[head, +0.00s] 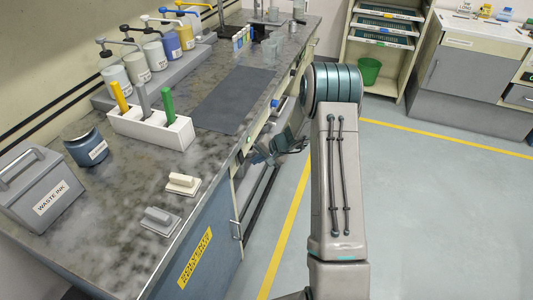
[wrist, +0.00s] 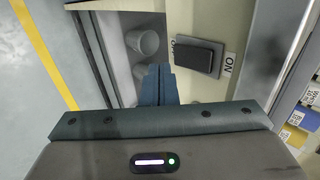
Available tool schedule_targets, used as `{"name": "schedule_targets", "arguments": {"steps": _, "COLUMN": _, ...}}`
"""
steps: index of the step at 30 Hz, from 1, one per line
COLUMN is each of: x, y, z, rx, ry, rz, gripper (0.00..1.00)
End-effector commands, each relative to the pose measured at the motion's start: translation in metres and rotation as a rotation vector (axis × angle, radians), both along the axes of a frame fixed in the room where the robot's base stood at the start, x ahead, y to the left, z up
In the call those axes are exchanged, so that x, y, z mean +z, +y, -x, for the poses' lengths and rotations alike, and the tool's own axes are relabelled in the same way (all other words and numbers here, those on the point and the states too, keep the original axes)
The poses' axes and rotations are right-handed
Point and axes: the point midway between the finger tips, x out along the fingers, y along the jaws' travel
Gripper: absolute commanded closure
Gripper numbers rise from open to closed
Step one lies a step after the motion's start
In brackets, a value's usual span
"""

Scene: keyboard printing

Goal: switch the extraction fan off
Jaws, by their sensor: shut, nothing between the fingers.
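A dark rocker switch (wrist: 197,57) sits in a grey frame on a cream panel in the wrist view. A label reading "ON" (wrist: 229,64) is at its right end, and a partly hidden label is at its left end. I cannot tell which side of the rocker is pressed in. My gripper (wrist: 158,72) is shut and empty, with its fingertips just left of and below the switch in the picture, seemingly apart from it. I cannot make out the switch there.
The bench (head: 140,192) carries a waste ink box (head: 45,190), ink pots and a white tool holder (head: 150,127). Pale cups (wrist: 142,42) stand in an opening left of the switch. Open floor (head: 420,220) lies to the right. A shelf rack (head: 385,45) stands behind.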

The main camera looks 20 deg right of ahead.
Motion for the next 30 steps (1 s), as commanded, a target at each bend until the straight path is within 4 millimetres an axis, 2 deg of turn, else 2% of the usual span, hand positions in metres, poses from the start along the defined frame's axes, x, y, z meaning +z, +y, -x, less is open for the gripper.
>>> {"name": "schedule_targets", "arguments": {"steps": 3, "x": 0.001, "y": 0.014, "z": -0.010, "rx": 0.002, "ry": -0.002, "rz": 0.001, "gripper": 1.00}}
{"name": "schedule_targets", "arguments": {"steps": 7, "x": -0.002, "y": 0.021, "z": -0.015, "rx": 0.001, "ry": -0.001, "rz": 0.001, "gripper": 1.00}}
{"name": "schedule_targets", "arguments": {"steps": 20, "x": -0.004, "y": 0.023, "z": -0.017, "rx": 0.000, "ry": -0.002, "rz": -0.001, "gripper": 1.00}}
{"name": "schedule_targets", "arguments": {"steps": 28, "x": -0.012, "y": 0.025, "z": -0.019, "rx": -0.002, "ry": -0.032, "rz": -0.042, "gripper": 1.00}}
{"name": "schedule_targets", "arguments": {"steps": 30, "x": -0.005, "y": 0.026, "z": -0.019, "rx": -0.001, "ry": -0.030, "rz": -0.042, "gripper": 1.00}}
